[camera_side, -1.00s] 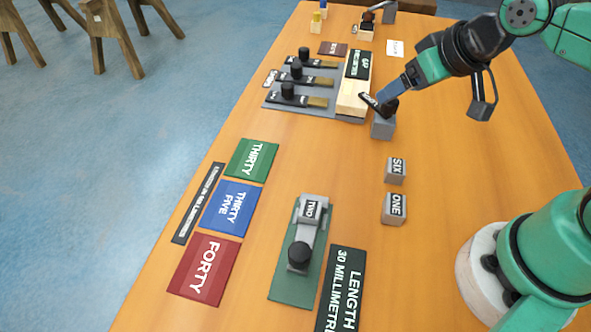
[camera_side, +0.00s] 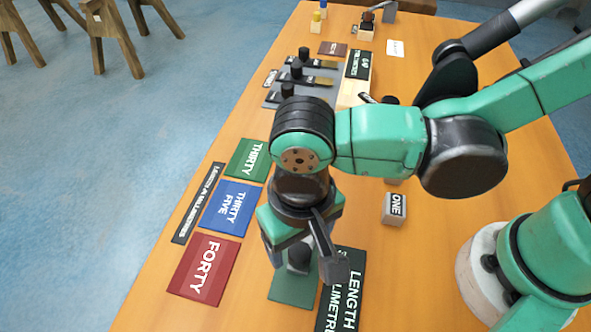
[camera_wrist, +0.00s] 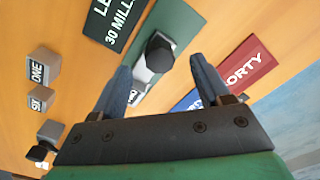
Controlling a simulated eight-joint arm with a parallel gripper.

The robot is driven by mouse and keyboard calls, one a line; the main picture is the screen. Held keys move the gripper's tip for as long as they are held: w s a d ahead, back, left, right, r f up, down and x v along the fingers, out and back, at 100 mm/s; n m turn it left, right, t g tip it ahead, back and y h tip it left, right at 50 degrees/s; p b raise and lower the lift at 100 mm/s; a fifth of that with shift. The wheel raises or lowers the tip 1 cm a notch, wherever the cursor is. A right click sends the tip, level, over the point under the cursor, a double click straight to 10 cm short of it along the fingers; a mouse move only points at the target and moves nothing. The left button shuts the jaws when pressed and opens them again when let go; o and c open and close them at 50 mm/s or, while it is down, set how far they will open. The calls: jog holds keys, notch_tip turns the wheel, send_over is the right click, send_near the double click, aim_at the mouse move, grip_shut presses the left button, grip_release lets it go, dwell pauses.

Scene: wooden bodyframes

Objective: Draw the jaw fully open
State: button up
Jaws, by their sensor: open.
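A black knob (camera_wrist: 160,50) stands on a grey sliding block (camera_wrist: 146,72) marked "TWO", on a green plate (camera_wrist: 183,28). In the side view the knob (camera_side: 298,256) shows below my wrist, with the front of the plate (camera_side: 291,291) in front of it. My gripper (camera_wrist: 160,65) is open, one blue-grey finger on each side of the knob and block. The fingers appear apart from the knob; I cannot tell their exact height.
A black "LENGTH 30 MILLIMETRES" sign (camera_side: 342,297) lies right of the plate. Green (camera_side: 247,158), blue (camera_side: 231,208) and red (camera_side: 203,269) cards lie to the left. A grey "ONE" block (camera_side: 394,209) stands to the right. A grey fixture with black knobs (camera_side: 272,97) is farther back.

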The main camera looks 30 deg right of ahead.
aim_at(303, 244)
jog(key=shift+f, duration=1.4)
grip_shut()
dwell(0.5)
